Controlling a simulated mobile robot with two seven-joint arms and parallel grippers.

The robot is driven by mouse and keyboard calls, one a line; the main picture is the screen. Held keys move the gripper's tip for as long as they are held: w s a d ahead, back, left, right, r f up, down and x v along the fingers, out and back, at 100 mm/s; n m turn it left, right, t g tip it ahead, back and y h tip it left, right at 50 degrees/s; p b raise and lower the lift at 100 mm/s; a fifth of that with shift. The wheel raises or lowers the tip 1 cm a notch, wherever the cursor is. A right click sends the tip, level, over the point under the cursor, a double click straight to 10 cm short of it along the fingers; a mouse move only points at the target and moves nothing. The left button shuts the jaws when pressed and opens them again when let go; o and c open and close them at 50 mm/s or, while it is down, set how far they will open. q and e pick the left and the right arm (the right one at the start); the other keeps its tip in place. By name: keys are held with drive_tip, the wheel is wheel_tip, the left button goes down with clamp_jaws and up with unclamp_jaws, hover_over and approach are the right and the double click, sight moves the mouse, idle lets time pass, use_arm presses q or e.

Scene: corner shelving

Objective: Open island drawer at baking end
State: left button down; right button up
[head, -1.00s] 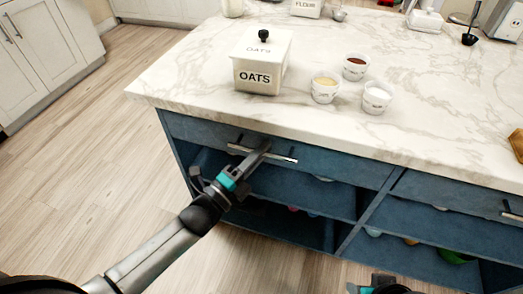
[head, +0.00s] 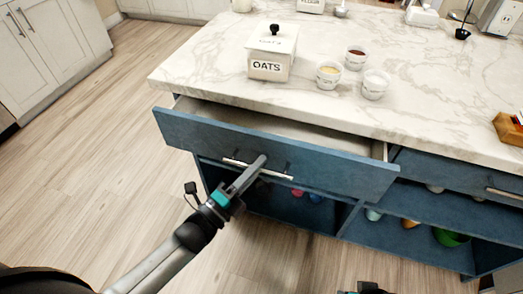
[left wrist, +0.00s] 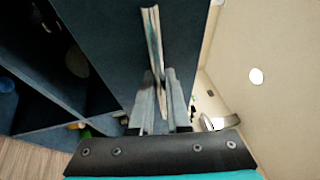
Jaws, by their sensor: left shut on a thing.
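The blue island drawer (head: 330,165) under the left part of the marble top is pulled partway out, with a gap showing its pale inside. Its metal bar handle (head: 285,175) runs along the drawer front. My left gripper (head: 258,166) is shut on the handle near its middle. In the left wrist view, the fingers (left wrist: 160,100) close around the handle (left wrist: 152,45), with the blue drawer front (left wrist: 105,40) beside it. Most of the drawer's contents are hidden in the head view. Part of my right arm shows at the bottom edge of the head view; its fingers cannot be made out.
A second drawer (head: 450,172) at the right is closed. Open shelves below hold a green bowl (head: 450,237). The wood floor at left is clear.

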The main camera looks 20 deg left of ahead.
use_arm(q)
drive_tip(key=s+p, duration=0.3)
drive_tip(key=s, duration=1)
drive_tip(key=shift+s+a, duration=0.2)
drive_tip(key=shift+a, duration=0.05)
use_arm(e)
drive_tip(key=s+d+f+g, duration=0.1)
drive_tip(key=s+f, duration=0.3)
drive_tip(key=f, duration=0.3)
drive_tip(key=shift+d+f, duration=0.35)
drive_tip(key=shift+f, duration=0.05)
use_arm(q)
drive_tip(key=c, duration=1.2)
unclamp_jaws()
drive_tip(key=shift+o, duration=0.2)
drive_tip(key=shift+s, duration=0.1)
drive_tip(key=v, duration=1.5)
drive_tip(key=shift+p, duration=0.35)
use_arm(e)
drive_tip(key=shift+w+d, duration=0.1)
